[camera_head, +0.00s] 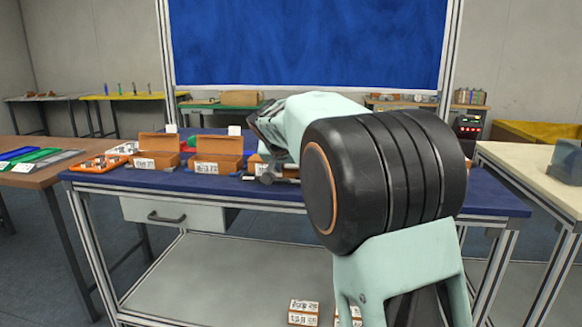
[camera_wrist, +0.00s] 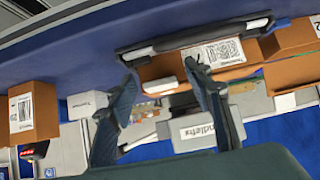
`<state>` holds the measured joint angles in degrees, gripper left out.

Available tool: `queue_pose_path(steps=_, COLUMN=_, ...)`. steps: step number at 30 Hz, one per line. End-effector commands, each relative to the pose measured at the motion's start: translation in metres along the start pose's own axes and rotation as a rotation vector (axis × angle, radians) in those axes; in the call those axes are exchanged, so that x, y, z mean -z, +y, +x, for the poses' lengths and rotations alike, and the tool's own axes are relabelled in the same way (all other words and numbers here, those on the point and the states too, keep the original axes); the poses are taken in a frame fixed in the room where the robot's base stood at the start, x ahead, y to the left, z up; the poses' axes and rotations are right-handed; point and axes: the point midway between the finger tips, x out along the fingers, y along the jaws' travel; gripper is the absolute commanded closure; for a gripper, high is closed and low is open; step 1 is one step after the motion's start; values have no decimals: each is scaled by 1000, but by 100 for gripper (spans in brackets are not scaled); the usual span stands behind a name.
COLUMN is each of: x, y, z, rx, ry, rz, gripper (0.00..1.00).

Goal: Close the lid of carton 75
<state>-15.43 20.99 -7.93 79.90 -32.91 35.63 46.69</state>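No label clearly reads 75, so I cannot tell which carton it is. In the wrist view, my gripper (camera_wrist: 160,75) is open, its two dark fingers apart with nothing gripped between them. A brown carton (camera_wrist: 240,71) with a white barcode label lies just beyond the fingertips; I cannot tell if they touch it. In the head view, two brown cartons, a left one (camera_head: 157,160) and a middle one (camera_head: 217,160), stand with lids raised. A third carton (camera_head: 256,160) is mostly hidden behind my arm.
In the wrist view, a dark bar (camera_wrist: 195,38) crosses in front of the labelled carton. Other cartons sit at its right (camera_wrist: 285,40) and left (camera_wrist: 35,112). In the head view, an orange tray (camera_head: 98,164) lies left on the blue table (camera_head: 150,182). My arm hides the table's right middle.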

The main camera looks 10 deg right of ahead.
Motion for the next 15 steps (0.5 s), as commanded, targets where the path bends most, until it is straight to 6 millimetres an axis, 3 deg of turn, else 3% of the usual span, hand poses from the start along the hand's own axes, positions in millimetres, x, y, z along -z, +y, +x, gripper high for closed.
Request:
queue_pose_path(steps=8, x=3, y=0, z=-8, rx=2, ry=5, rz=1, gripper=54)
queue_pose_path(steps=15, x=3, y=0, z=-49, rx=3, ry=7, rz=0, gripper=54)
